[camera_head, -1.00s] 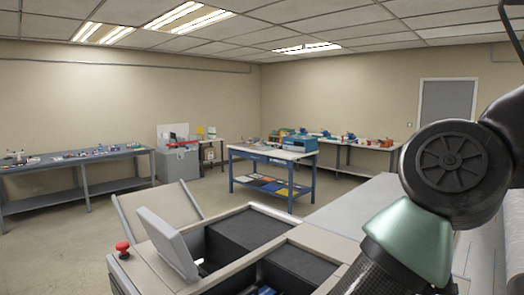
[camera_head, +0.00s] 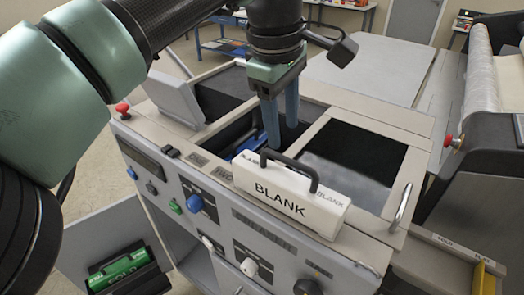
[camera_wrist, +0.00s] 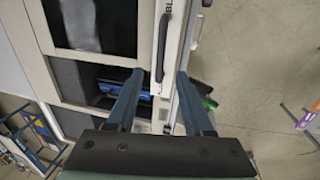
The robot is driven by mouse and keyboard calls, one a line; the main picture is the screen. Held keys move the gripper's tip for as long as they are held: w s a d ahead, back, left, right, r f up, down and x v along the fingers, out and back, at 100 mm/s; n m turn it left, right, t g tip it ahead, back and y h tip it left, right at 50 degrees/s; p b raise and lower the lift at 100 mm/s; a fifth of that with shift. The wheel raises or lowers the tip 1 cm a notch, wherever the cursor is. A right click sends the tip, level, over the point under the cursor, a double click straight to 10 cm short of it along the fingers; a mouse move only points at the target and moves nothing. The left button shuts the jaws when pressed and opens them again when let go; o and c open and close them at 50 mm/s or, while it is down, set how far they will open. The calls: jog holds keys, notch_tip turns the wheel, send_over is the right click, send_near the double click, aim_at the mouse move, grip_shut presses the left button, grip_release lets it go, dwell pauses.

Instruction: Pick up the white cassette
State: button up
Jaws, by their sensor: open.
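The white cassette (camera_head: 290,199) is a long box marked BLANK with a dark arched handle on top. It lies along the front edge of the machine top in the head view. My gripper (camera_head: 281,135) is open and empty, pointing down just behind and above the cassette. In the wrist view, the cassette's dark handle (camera_wrist: 161,48) shows beyond the fingertips, roughly between their lines. My gripper's two blue fingers (camera_wrist: 160,76) are apart there. I cannot tell the exact height gap between the fingertips and the handle.
An open bay with a blue object (camera_head: 247,143) lies behind the cassette. A dark glossy panel (camera_head: 350,158) is to its right, with a metal handle (camera_head: 399,207) beside it. An open lower door holds a green cassette (camera_head: 119,264). A roll machine (camera_head: 490,100) stands at right.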

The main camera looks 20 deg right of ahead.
aim_at(288, 161)
jog(key=f, duration=0.3)
jog(key=shift+w+d+f+p, duration=0.2)
jog(key=shift+d+f+p, duration=0.1)
jog(key=shift+d+p, duration=0.1)
jog(key=f+p, duration=0.2)
jog(key=f, duration=0.2)
jog(key=shift+d+f+p, duration=0.2)
jog(key=shift+d+p, duration=0.2)
jog(key=shift+w+f, duration=0.1)
jog(key=shift+f, duration=0.45)
grip_shut()
jog(key=shift+r, duration=0.1)
